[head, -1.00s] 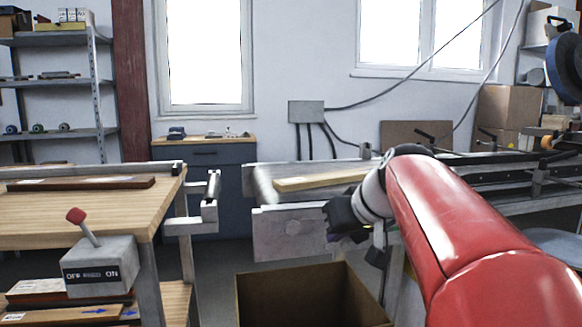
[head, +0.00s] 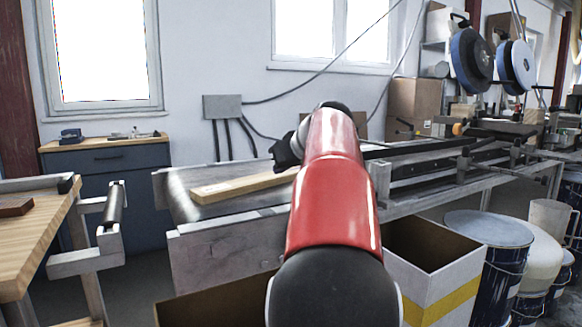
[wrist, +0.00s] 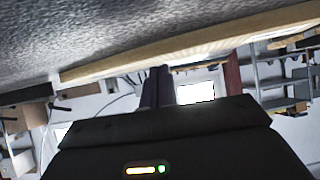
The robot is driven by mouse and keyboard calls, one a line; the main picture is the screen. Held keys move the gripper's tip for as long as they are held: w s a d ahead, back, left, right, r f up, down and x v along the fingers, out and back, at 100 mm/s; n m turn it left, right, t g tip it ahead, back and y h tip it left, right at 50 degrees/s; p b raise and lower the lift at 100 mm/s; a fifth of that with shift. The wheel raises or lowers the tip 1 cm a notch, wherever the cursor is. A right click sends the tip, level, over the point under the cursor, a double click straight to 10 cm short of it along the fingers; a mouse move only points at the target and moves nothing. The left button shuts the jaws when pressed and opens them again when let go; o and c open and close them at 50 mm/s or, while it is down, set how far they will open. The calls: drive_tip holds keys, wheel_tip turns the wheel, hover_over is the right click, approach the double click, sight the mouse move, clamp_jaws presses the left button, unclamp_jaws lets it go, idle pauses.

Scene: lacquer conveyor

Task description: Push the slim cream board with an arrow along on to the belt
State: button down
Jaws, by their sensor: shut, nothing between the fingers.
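The slim cream board (head: 238,187) lies flat on the grey belt (head: 182,208), near its left end, in the head view. Its right part is hidden behind my red arm, and no arrow shows on the visible part. My gripper (head: 284,152) is a dark shape by the board's right part, partly hidden by my arm. In the wrist view the shut, empty fingers (wrist: 159,86) point at the long pale edge of the board (wrist: 185,43). I cannot tell whether they touch it. The rough grey belt surface (wrist: 90,30) fills the top of that view.
A wooden bench (head: 35,235) with a roller (head: 113,208) stands left of the belt, across a gap. An open cardboard box (head: 205,305) is below the belt's front. A white box with a yellow stripe (head: 440,285) and paint drums (head: 495,262) stand at the right.

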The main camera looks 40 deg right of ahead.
sight(272, 176)
drive_tip(key=w, duration=0.3)
drive_tip(key=w+p, duration=0.1)
drive_tip(key=shift+w+d, duration=0.35)
drive_tip(key=shift+w, duration=0.05)
drive_tip(key=shift+f, duration=0.5)
drive_tip(key=shift+s+f+b, duration=0.1)
drive_tip(key=shift+f+b, duration=0.3)
drive_tip(key=shift+b, duration=0.15)
